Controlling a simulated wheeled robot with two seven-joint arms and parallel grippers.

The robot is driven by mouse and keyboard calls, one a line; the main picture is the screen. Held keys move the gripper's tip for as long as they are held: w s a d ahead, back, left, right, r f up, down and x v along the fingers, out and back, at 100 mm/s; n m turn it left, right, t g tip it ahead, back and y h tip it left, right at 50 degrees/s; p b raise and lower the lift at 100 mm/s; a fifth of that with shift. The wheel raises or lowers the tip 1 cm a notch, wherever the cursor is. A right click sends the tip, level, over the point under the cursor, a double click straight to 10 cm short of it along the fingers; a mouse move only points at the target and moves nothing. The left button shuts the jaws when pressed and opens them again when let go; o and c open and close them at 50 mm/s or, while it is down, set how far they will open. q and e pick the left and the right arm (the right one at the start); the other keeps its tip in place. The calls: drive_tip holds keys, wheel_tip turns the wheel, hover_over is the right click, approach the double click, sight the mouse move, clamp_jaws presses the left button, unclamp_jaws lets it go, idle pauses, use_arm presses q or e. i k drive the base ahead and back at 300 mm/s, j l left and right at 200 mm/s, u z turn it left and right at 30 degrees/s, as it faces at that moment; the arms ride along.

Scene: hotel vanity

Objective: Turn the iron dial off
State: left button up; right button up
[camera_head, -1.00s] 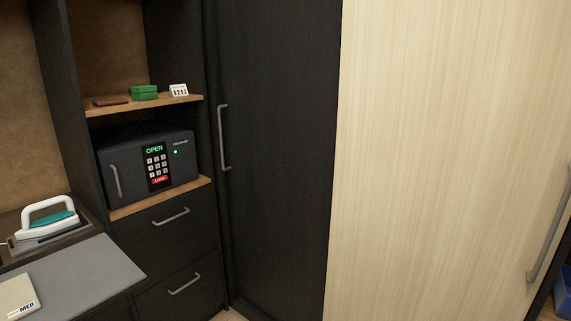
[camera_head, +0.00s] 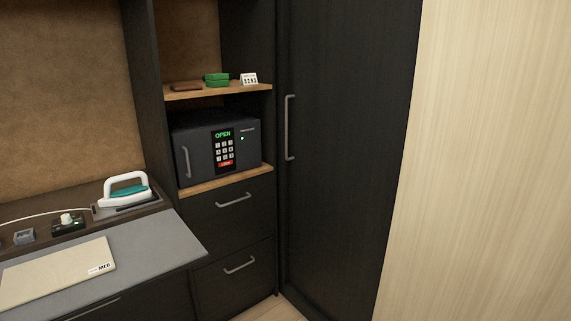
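The iron (camera_head: 126,190), white with a teal body, rests on a dark stand at the back right of the vanity. Left of it is a small dark box with a white knob on top, which looks like the iron dial (camera_head: 67,220). A small green light shows on the box. The knob's exact setting is too small to read. A white cord runs along the back from the left toward the iron. Neither of my grippers is in view.
A grey mat (camera_head: 180,240) covers the vanity front, with a beige folder (camera_head: 58,272) on it. A small grey block (camera_head: 24,236) sits left of the dial. A black safe (camera_head: 217,150) reading OPEN, a green box (camera_head: 216,80) and a number card (camera_head: 249,79) are on shelves at right.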

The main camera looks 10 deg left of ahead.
sight(66, 219)
drive_tip(key=u, duration=1.75)
